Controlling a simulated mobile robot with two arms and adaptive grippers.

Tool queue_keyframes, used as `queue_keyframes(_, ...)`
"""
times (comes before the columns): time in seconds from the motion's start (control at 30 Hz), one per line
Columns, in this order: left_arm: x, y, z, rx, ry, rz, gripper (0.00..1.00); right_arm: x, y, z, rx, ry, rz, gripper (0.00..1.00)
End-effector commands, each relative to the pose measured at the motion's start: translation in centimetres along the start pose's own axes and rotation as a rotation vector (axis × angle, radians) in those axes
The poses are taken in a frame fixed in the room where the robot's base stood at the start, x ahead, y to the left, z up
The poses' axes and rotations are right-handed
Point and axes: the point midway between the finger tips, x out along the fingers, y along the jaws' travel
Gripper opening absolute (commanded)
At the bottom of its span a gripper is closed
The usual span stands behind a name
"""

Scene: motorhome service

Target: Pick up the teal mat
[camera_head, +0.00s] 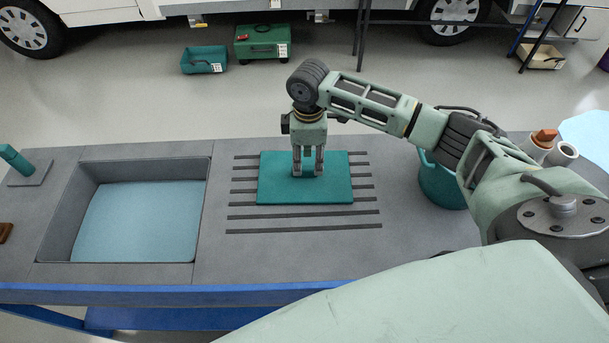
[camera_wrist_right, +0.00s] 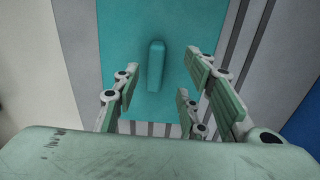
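The teal mat (camera_head: 335,188) lies flat on dark strips set in the grey worktop. It also shows in the right wrist view (camera_wrist_right: 122,45), with a raised teal grip block (camera_wrist_right: 155,66) on it. The exact height of the fingertips is hard to tell. My left gripper is not in view.
A recessed basin with a light blue floor (camera_head: 140,220) is left of the mat. A teal bucket (camera_head: 441,185) stands at the right, behind my arm. Bare worktop (camera_head: 235,255) lies in front of the strips.

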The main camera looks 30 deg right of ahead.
Motion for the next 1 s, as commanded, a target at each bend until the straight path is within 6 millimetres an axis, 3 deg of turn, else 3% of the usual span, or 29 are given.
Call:
queue_keyframes(0.4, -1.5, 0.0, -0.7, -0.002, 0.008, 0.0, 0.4, 4.9, 0.5, -0.8, 0.0, -0.001, 0.0, 0.39)
queue_keyframes(0.67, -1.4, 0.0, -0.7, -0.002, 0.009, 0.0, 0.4, 5.2, 0.5, -0.8, -0.001, 0.0, 0.001, 0.39)
queue_keyframes(1.0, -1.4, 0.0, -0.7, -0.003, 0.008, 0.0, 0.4, 5.2, 0.5, -0.8, 0.0, 0.0, 0.001, 0.09)
